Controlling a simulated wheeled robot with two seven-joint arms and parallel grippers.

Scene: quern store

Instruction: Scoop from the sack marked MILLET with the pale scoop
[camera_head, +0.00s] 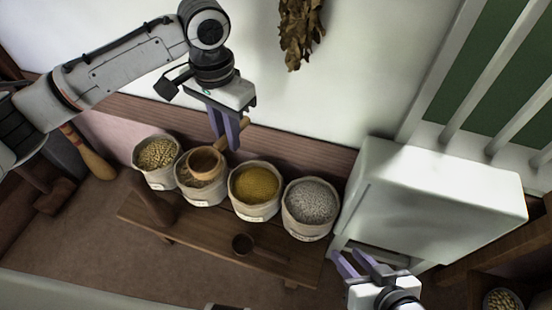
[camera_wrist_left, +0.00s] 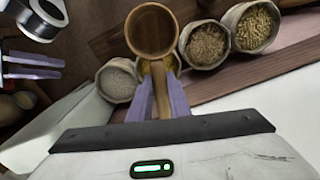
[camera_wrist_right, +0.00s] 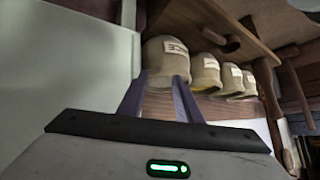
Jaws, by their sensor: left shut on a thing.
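My left gripper (camera_head: 226,142) is shut on the handle of the pale scoop (camera_head: 206,162). The scoop hangs in the air, its bowl overlapping the brown-grain sack (camera_head: 203,192) in the head view. In the left wrist view the bowl (camera_wrist_left: 152,30) looks empty and hides most of the yellow-grain sack (camera_wrist_left: 158,68). Four sacks stand in a row; the yellow-grain sack (camera_head: 255,187) is third from the left. The labels are too small to read in the head view, so I cannot read MILLET on any. My right gripper (camera_head: 362,265) is open and empty at lower right.
A sack of pale beans (camera_head: 157,154) stands at left and a sack of whitish grain (camera_head: 310,203) at right; in the right wrist view the nearest sack (camera_wrist_right: 167,62) reads RICE. A dark scoop (camera_head: 243,243) lies on the bench (camera_head: 200,230). A white cabinet (camera_head: 430,200) stands at right.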

